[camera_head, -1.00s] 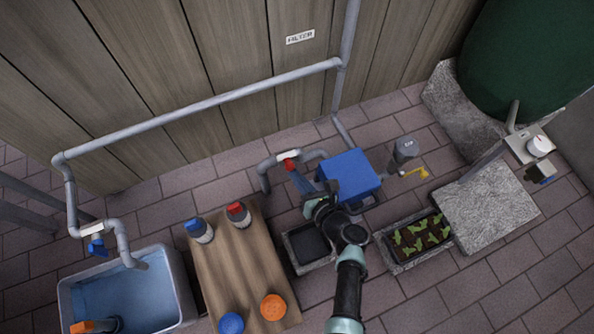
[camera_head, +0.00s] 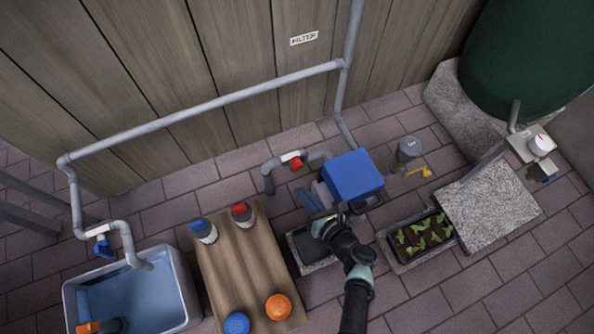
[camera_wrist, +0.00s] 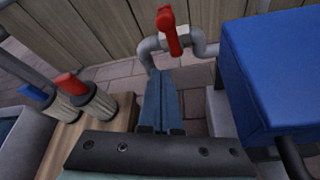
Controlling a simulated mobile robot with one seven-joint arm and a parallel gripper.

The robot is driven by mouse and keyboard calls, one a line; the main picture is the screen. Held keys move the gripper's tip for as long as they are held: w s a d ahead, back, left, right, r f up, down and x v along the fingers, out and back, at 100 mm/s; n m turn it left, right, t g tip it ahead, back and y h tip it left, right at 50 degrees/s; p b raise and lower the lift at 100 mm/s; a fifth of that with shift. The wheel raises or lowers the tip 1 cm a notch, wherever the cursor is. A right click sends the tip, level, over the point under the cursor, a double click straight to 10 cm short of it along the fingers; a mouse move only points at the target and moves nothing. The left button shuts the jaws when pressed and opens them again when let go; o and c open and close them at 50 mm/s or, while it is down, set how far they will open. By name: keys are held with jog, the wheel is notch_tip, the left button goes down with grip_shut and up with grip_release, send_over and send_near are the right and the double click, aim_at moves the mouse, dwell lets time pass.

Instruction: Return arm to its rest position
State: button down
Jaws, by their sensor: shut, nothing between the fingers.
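My gripper (camera_head: 304,192) has blue fingers, shut with nothing between them. In the head view it extends from my dark arm over the small dark tray, just left of the blue box (camera_head: 354,175). In the wrist view the shut fingers (camera_wrist: 161,76) point toward the grey pipe with the red valve handle (camera_wrist: 172,30). They look apart from the pipe and the box.
A wooden table (camera_head: 243,275) holds two bottles and two round lids. A water basin (camera_head: 184,285) is at left. The dark tray (camera_head: 306,247) lies below my wrist, and a planter (camera_head: 412,262) stands to its right. Paving is clear at lower right.

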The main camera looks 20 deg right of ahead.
jog(key=a+p+v, duration=0.1)
jog(key=p+v, duration=0.1)
jog(key=v, duration=0.4)
jog(key=shift+s+d, duration=0.3)
jog(key=shift+d, duration=0.2)
